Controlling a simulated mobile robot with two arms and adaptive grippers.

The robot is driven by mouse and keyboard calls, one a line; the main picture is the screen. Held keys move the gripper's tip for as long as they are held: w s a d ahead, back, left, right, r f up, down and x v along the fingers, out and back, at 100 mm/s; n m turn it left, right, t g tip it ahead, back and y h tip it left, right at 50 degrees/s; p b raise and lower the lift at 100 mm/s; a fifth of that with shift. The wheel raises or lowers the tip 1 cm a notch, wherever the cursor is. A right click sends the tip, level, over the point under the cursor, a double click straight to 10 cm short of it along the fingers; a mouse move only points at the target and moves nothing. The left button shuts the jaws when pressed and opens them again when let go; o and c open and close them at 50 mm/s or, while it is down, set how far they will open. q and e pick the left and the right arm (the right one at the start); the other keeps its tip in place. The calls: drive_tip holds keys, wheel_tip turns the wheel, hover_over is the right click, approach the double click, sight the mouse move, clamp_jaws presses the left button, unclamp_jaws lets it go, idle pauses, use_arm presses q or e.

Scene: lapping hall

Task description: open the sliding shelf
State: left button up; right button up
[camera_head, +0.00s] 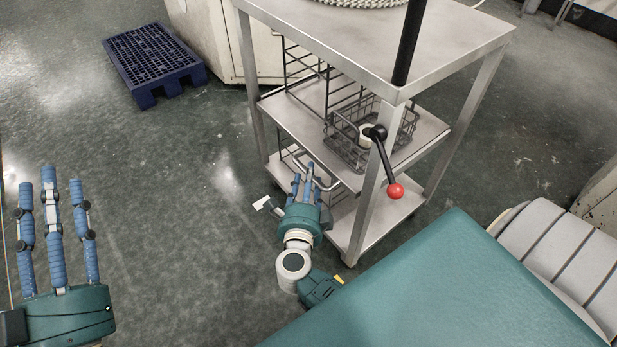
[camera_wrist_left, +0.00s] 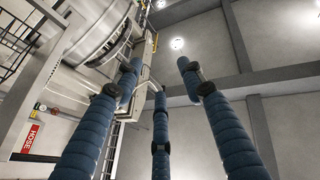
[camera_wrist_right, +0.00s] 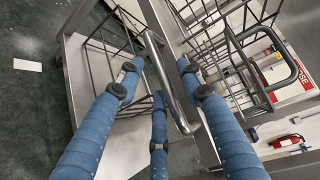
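The sliding shelf (camera_head: 430,130) is the middle level of a steel frame table, with a curved metal handle (camera_head: 331,186) at its near left edge. The handle also shows as a thick bar (camera_wrist_right: 172,85) in the right wrist view. My right gripper (camera_head: 308,180) is at the handle, fingers spread; the bar passes between the outer fingers, and I cannot tell whether they touch it. A wire basket (camera_head: 345,150) with a pale round item (camera_head: 366,134) stands on the shelf. My left gripper (camera_head: 50,182) is open and empty, far from the table, fingers pointing up.
A black lever with a red knob (camera_head: 396,191) is on the table's near corner post. A blue pallet (camera_head: 150,60) lies at the back left. A small white card (camera_wrist_right: 27,65) lies on the floor. The floor left of the table is mostly clear.

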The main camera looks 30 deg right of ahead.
use_arm(q)
drive_tip(key=shift+s+r+t, duration=0.25)
drive_tip(key=shift+r, duration=0.25)
drive_tip(key=shift+s+r+t, duration=0.2)
drive_tip(key=shift+r+t, duration=0.05)
drive_tip(key=shift+r, duration=0.2)
use_arm(e)
drive_tip(key=shift+x, duration=0.8)
clamp_jaws()
